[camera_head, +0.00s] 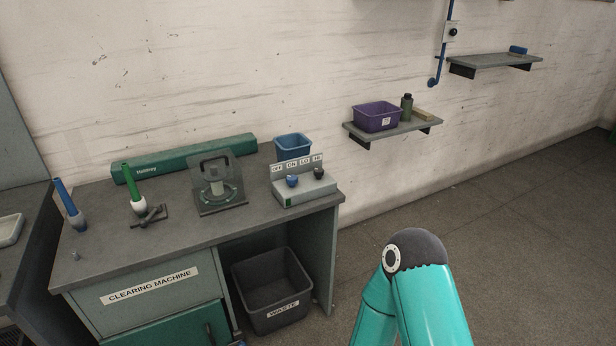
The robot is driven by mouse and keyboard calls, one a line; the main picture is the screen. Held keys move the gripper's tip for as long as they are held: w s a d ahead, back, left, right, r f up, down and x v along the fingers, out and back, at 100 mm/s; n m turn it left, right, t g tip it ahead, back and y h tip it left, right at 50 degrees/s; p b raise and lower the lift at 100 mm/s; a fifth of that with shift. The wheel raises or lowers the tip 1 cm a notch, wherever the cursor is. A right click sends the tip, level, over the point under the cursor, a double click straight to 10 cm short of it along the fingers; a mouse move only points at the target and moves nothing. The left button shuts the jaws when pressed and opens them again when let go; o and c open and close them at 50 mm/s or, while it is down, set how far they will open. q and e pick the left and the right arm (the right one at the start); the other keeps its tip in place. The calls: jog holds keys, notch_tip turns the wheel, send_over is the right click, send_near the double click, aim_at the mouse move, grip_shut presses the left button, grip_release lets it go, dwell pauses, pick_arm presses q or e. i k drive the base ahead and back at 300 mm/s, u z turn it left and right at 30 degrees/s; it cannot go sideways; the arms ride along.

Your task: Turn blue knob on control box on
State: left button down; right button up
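The control box (304,191) is a light grey box at the right end of the workbench, with a back panel of small labels that appear to read OFF, ON, LO and HI. The blue knob (292,181) sits on its left side, under the OFF and ON labels. A black knob (319,173) sits to its right. I cannot tell which way the blue knob points. A teal arm of mine rises at the bottom right, apart from the box. Neither gripper shows.
The workbench (100,250) carries a long green box (185,158), a grey clamp-like device (217,184), blue and green tubes on holders, and a blue bin (293,146). A waste bin (272,290) stands underneath. A wall shelf (393,131) holds a purple bin (376,116). The floor at right is clear.

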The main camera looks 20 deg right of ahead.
aim_at(291, 180)
jog(key=z, duration=0.1)
jog(key=i, duration=1)
jog(key=u, duration=0.05)
